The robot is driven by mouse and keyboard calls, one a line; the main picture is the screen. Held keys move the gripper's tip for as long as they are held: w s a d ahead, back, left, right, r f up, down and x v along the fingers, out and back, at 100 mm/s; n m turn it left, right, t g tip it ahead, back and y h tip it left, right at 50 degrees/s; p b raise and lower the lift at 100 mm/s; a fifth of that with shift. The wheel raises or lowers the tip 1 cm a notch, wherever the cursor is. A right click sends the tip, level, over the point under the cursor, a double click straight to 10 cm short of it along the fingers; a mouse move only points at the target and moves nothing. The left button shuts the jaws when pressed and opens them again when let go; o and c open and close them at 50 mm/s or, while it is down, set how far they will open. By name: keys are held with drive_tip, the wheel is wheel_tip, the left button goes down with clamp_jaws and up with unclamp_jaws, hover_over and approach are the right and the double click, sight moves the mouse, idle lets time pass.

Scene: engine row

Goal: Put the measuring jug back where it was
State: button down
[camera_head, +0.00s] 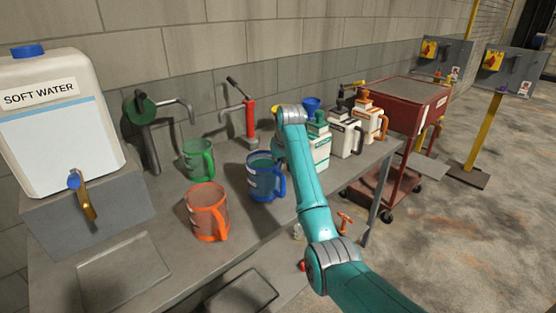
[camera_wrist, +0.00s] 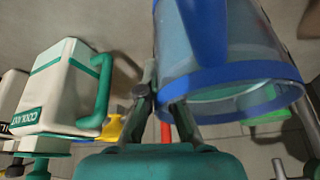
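A blue measuring jug (camera_head: 262,180) stands upright on the bench, or just above it, its handle to the right. In the wrist view the blue jug (camera_wrist: 225,60) fills the upper right, upside down, rim low in the picture. My gripper (camera_wrist: 163,98) is right by its rim and handle side; the fingertips are partly covered by the jug, so its hold on the handle cannot be told. In the head view my arm hides the gripper. A green jug (camera_head: 198,160) stands behind, and an orange jug (camera_head: 206,212) stands in front to the left.
A soft water tank (camera_head: 62,130) with a tap stands at left, by a flat tray (camera_head: 123,272). Hand pumps, green (camera_head: 145,110) and red (camera_head: 250,122), stand at the back. White green-capped (camera_head: 322,150), grey (camera_head: 345,135) and orange (camera_head: 372,120) containers crowd the right. A red cart (camera_head: 405,105) stands beyond.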

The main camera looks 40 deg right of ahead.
drive_tip(key=shift+f, duration=1.2)
drive_tip(key=c, duration=1.3)
unclamp_jaws()
drive_tip(key=shift+f, duration=0.15)
drive_tip(key=v, duration=1.2)
